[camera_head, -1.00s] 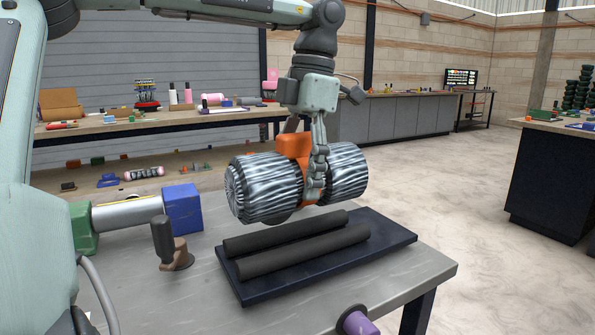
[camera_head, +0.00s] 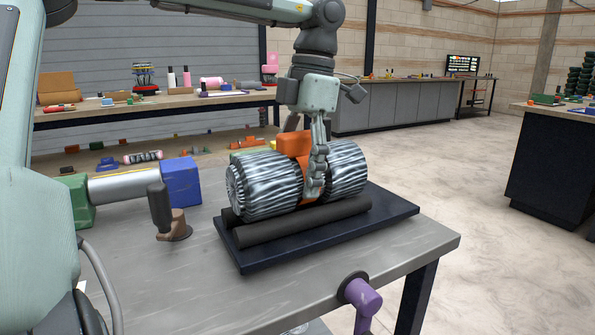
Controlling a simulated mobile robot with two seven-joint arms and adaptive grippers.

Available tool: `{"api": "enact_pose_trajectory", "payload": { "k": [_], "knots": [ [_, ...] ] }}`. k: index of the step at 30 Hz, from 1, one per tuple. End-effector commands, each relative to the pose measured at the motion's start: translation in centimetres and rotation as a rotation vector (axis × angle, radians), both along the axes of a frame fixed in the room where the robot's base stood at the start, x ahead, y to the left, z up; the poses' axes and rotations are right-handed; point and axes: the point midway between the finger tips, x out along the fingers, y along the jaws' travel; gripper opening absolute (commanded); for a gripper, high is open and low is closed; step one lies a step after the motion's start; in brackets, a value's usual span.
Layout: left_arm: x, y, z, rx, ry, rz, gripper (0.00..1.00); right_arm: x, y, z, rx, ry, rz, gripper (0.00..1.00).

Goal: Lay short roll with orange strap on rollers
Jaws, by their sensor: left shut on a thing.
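The short roll (camera_head: 262,186) is grey wire mesh with an orange strap (camera_head: 293,143) around its middle. It lies level along two dark rollers (camera_head: 300,222) on a navy base (camera_head: 395,218), and appears to touch them. My left gripper (camera_head: 313,185) comes down from above and is shut on the strap at the roll's middle. The roll hides most of the rear roller. My right gripper is not in view.
The base stands on a grey metal table (camera_head: 350,262). A brown-based dark handle (camera_head: 172,225), a blue block (camera_head: 182,183) and a metal cylinder (camera_head: 123,188) are at left. A purple handle (camera_head: 362,296) is at the front edge. The table's front left is clear.

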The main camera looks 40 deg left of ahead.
Motion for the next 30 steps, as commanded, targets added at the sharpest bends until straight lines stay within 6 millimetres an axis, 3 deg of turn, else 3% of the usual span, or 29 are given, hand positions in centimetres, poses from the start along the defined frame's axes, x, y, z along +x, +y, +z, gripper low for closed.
{"api": "enact_pose_trajectory", "payload": {
  "k": [30],
  "knots": [
    [0.01,0.00,-0.76,0.001,-0.001,0.000,0.14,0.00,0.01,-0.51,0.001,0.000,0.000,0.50]
  ]
}}
